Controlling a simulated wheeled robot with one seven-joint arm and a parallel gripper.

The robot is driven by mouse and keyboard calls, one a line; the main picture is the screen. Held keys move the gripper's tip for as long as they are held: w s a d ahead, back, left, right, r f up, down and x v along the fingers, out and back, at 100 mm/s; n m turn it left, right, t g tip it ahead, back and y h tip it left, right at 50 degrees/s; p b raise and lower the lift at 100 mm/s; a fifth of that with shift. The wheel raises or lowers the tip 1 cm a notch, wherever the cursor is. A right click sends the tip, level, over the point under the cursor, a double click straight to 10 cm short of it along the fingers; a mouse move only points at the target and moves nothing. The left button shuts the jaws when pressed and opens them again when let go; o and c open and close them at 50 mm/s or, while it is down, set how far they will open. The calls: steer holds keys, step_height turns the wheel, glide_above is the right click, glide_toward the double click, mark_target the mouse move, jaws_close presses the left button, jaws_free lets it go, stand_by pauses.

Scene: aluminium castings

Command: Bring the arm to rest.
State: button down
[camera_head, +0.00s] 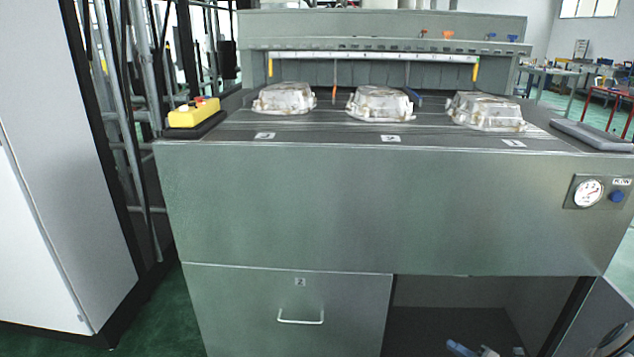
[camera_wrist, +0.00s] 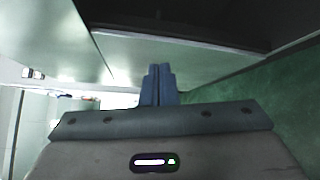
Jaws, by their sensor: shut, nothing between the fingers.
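My gripper (camera_wrist: 158,70) shows in the wrist view with its two blue-grey fingers together and nothing between them. It is in front of grey metal panels and a dark opening, apart from any casting. Three aluminium castings stand on the bench top (camera_head: 330,131) in the head view: the left casting (camera_head: 284,98), the middle casting (camera_head: 380,103) and the right casting (camera_head: 487,111). Numbered labels lie in front of them.
A yellow control box (camera_head: 194,113) sits at the bench's left end. A grey pad (camera_head: 595,134) lies at the right end. Below are a closed drawer (camera_head: 290,310) and an open compartment (camera_head: 455,310) with its door swung out. A white cabinet (camera_head: 60,180) stands close at left.

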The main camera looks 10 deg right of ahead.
steer(key=s+a+r+n+g+p, duration=0.2)
steer(key=a+r+n+g+p, duration=0.2)
steer(key=a+r+n+g, duration=0.55)
steer(key=s+a+r+n+g+p, duration=0.1)
steer(key=a+r+n+g+p, duration=0.3)
steer(key=a+r+n, duration=0.95)
steer(key=s+a+r+n+h+p, duration=0.2)
steer(key=s+r+n+h+p, duration=0.1)
steer(key=r+n, duration=0.4)
steer(key=s+a+r+n+t+h+p, duration=0.1)
steer(key=s+a+r+n+h+p, duration=0.1)
steer(key=s+r+n, duration=0.4)
steer(key=s+a+r+n+t+h+p, duration=0.1)
steer(key=s+a+r+n+h+p, duration=0.2)
steer(key=r+n, duration=0.5)
step_height(320, 180, up, 4)
steer(key=shift+s+f+n+h+p, duration=0.3)
steer(key=shift+s+h+p, duration=0.2)
steer(key=shift+s+p, duration=0.55)
steer(key=shift+s+d, duration=0.1)
steer(key=shift+s, duration=0.1)
